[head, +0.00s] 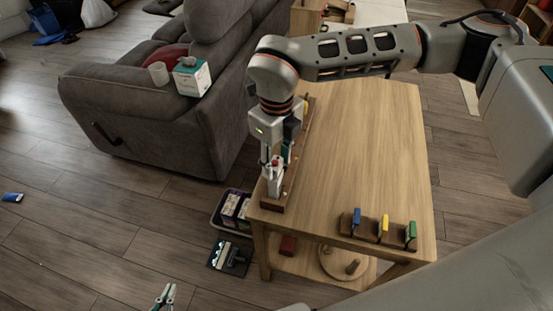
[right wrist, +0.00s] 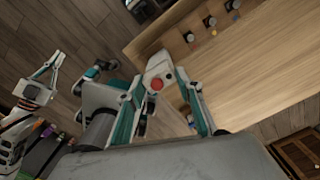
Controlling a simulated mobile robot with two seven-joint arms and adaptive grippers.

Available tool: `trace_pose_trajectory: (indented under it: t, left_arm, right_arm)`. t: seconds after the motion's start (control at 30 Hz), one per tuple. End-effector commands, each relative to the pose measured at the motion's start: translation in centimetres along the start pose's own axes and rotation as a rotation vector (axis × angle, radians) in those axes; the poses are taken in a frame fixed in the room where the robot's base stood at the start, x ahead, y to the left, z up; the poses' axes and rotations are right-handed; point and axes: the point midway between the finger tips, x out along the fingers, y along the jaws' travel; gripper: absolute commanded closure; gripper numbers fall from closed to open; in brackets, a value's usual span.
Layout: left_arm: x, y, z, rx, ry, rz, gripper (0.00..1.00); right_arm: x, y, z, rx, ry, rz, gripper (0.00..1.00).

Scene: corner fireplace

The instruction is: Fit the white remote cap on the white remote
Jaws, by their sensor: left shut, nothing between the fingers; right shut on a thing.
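My right gripper (head: 273,160) points down at the front left corner of the wooden table, over the near end of a long dark wooden rack (head: 283,201). It is shut on a white piece with a round red spot, apparently the white remote cap (right wrist: 155,68), between its teal fingers in the right wrist view. The white remote cannot be told apart from the white piece and fingers here, and whether the two touch is hidden. My left gripper (head: 163,298) is shut and empty, low over the floor, away from the table; it also shows in the right wrist view (right wrist: 47,72).
A small wooden block (head: 398,239) with blue, yellow and green pieces stands at the table's front right; the table's middle (head: 362,145) is clear. A grey sofa (head: 205,105) is left of the table. A tray (head: 232,209) and a dark flat item (head: 229,257) lie on the floor.

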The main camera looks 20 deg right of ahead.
Motion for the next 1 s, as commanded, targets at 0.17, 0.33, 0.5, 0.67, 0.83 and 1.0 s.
trace_pose_trajectory:
  t: [0.17,0.33,0.5,0.67,0.83,1.0]
  left_arm:
    - [0.1,0.0,0.1,0.0,-0.001,0.0,1.0]
    - [0.1,0.0,0.2,-0.001,0.0,0.0,1.0]
    - [0.1,0.0,0.1,-0.001,0.001,0.0,1.0]
    - [0.1,0.1,0.2,-0.001,0.001,0.0,1.0]
    - [0.2,0.1,0.4,-0.001,0.0,0.001,1.0]
    - [0.2,0.1,0.5,-0.001,-0.002,0.001,1.0]
  right_arm:
    - [0.3,0.0,0.0,0.0,0.001,0.0,0.79]
    - [0.5,0.0,0.0,0.0,0.001,0.0,0.79]
    - [0.8,0.0,0.0,0.0,0.001,0.0,0.79]
    - [1.0,0.0,0.0,0.0,0.001,0.0,0.79]
    - [1.2,0.0,0.0,0.0,0.001,0.0,0.79]
    - [1.4,0.0,0.0,0.0,0.001,0.0,0.79]
